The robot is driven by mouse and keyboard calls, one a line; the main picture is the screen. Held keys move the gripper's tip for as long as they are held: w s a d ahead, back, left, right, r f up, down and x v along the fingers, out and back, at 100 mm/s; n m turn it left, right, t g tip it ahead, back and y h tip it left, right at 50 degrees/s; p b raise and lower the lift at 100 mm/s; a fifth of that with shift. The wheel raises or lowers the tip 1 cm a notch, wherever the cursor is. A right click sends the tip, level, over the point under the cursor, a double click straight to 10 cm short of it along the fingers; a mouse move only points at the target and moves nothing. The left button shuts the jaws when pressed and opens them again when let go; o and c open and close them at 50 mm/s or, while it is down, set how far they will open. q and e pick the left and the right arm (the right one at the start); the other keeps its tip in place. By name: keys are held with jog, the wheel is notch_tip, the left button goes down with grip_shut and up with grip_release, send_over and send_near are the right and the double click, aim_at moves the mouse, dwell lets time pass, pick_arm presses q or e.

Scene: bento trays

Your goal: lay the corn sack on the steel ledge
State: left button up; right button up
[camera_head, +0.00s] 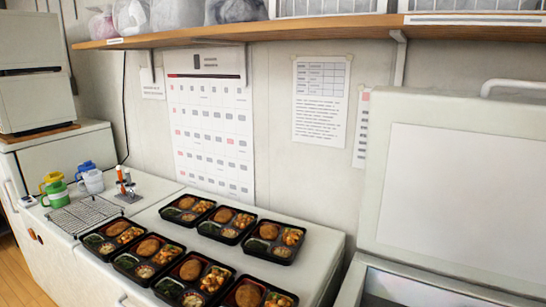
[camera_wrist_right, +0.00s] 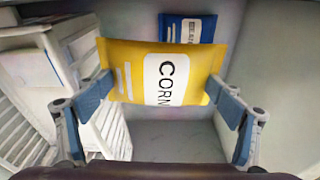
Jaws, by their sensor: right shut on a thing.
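The corn sack (camera_wrist_right: 130,72) is yellow with a white label reading CORN, in the middle of the right wrist view. My right gripper (camera_wrist_right: 160,88) is shut on it, with a blue-grey finger pad pressed against each side. The sack is held slightly tilted, in front of a blue bag. Neither gripper shows in the head view, and my left gripper is in no view. I cannot pick out the steel ledge in either view.
In the right wrist view, the blue bag (camera_wrist_right: 187,27) lies behind the sack, and white slatted baskets (camera_wrist_right: 45,75) stand at left. In the head view, an open-lidded chest (camera_head: 455,185) stands at right. Several bento trays (camera_head: 187,208) cover the counter; a wooden shelf (camera_head: 270,29) runs above.

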jog(key=shift+n, duration=0.3)
jog(key=w+a+r, duration=0.2)
jog(key=w, duration=0.1)
jog(key=w+a+r, duration=0.1)
jog(key=shift+w+a, duration=0.15)
jog(key=w+a+r+n, duration=0.35)
jog(key=a+r, duration=0.75)
jog(key=r, duration=0.4)
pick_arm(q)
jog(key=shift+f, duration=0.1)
pick_arm(e)
jog(key=s+a+r+n, duration=0.2)
jog(key=s+a+r, duration=0.1)
jog(key=s+r, duration=0.7)
notch_tip(320, 180, up, 3)
jog(key=shift+f+y, duration=0.15)
jog(key=shift+y, duration=0.25)
jog(key=shift+a+f+n, duration=0.1)
jog(key=shift+f+n, duration=0.05)
jog(key=shift+n, duration=0.1)
